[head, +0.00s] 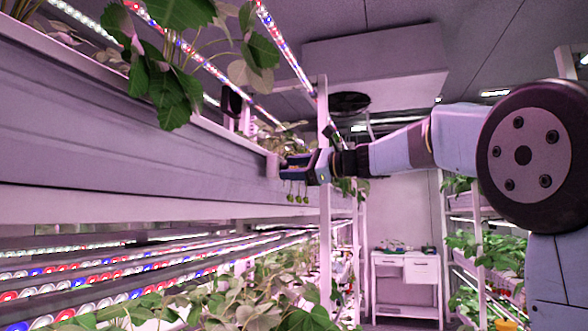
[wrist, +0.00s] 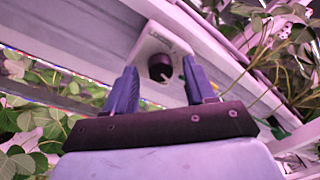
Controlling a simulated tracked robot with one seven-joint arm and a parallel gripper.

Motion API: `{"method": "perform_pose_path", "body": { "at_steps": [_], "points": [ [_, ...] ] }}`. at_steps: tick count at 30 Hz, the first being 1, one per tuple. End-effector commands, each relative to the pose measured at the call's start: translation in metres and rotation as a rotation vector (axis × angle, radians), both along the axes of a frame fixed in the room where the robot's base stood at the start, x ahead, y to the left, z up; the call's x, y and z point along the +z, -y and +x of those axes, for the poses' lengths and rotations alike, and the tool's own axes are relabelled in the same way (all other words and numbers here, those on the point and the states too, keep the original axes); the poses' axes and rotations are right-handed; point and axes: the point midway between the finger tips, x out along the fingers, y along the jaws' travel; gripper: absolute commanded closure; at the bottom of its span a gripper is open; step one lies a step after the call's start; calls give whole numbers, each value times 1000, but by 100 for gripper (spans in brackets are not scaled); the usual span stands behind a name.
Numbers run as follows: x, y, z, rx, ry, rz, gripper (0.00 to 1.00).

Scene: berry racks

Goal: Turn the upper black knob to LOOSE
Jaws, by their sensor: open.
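A black knob (wrist: 160,68) sits on a pale box with printed lettering (wrist: 148,44), fixed to the side of the grow trough, in the wrist view. The knob has a light mark at its lower edge. The lettering is too small to read surely. My gripper (wrist: 160,64) is open, with one blue finger on each side of the knob; I cannot tell whether either touches it. In the head view my gripper (head: 286,165) is at the trough's far end, beside the pale box (head: 272,165). The knob cannot be made out there.
The long trough (head: 130,125) fills the left, with strawberry leaves (head: 172,85) hanging over it. A few unripe berries (head: 298,198) hang just below my gripper. A white upright post (head: 324,200) stands close by. Lower lamp rows (head: 120,270) and plants lie beneath.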

Motion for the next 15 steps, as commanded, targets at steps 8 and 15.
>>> {"method": "perform_pose_path", "body": {
  "at_steps": [8, 15],
  "points": [
    [0, 1, 0, 0, 0, 0, 69],
    [0, 0, 0, 0, 0, 0, 92]
  ]
}}
